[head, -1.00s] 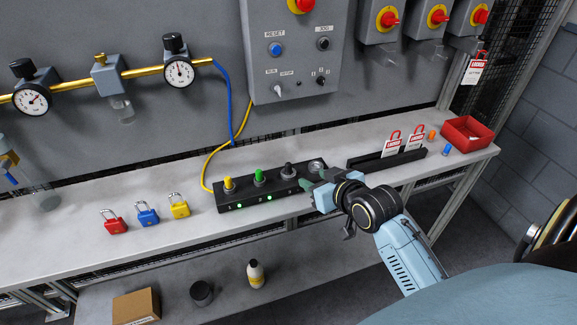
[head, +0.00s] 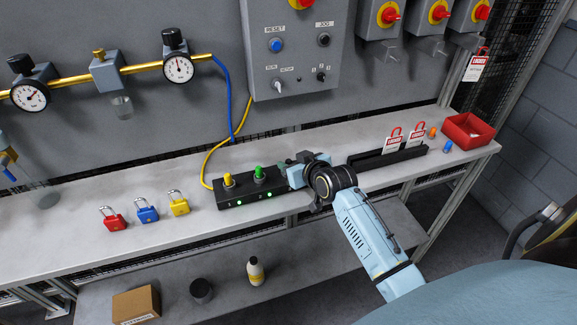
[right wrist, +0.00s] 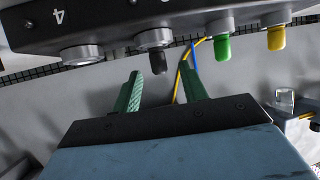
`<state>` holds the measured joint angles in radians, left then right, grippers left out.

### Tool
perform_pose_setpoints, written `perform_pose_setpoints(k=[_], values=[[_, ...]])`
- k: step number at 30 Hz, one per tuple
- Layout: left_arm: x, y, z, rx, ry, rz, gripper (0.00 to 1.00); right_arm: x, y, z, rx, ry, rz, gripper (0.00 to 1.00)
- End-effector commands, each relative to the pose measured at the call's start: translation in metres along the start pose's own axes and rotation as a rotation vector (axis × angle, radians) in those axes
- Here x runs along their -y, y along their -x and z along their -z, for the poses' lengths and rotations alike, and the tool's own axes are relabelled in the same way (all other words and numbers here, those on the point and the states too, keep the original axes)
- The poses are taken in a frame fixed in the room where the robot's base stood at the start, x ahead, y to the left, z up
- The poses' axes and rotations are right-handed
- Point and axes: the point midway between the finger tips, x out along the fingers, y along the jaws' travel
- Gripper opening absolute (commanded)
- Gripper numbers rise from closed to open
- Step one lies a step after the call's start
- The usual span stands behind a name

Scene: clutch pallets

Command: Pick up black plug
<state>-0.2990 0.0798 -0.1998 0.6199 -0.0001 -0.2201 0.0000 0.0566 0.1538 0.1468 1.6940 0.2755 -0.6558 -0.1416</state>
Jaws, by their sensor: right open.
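The black plug (right wrist: 158,62) sits in the black socket block (right wrist: 120,22) in the right wrist view. It is between the green plug (right wrist: 222,45) and an empty-looking round socket (right wrist: 82,53). My right gripper (right wrist: 160,80) is open, its two green fingers either side of the black plug's line, with a gap and nothing held. In the head view my right gripper (head: 290,168) is over the right part of the socket block (head: 230,198) and hides the black plug there. The green plug (head: 259,174) and yellow plug (head: 229,181) stand to its left. My left gripper is not in view.
Red (head: 113,222), blue (head: 147,214) and yellow (head: 179,205) padlocks lie left of the block. A black rack (head: 370,160) with red lockout tags and a red tray (head: 469,132) are to the right. The grey control box (head: 293,60) is on the wall behind.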

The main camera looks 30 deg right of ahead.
Motion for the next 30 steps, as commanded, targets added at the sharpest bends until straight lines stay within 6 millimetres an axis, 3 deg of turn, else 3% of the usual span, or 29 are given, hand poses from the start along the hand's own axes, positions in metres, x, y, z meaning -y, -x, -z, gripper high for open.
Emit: perform_pose_setpoints(k=[3, 11, 21, 30], values=[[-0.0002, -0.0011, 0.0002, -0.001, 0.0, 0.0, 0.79, 0.0004, -0.0092, -0.0003, 0.0, -0.001, 0.0, 0.43], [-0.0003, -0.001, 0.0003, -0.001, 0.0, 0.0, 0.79, 0.0004, -0.0107, -0.0004, 0.0, -0.001, 0.001, 0.43], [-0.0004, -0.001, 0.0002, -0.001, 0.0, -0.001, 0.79, 0.0003, -0.0104, -0.0004, 0.0, -0.001, 0.0, 0.0], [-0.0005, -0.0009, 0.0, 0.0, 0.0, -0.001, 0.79, 0.0002, -0.0102, 0.0003, -0.001, -0.001, 0.0, 0.0]])
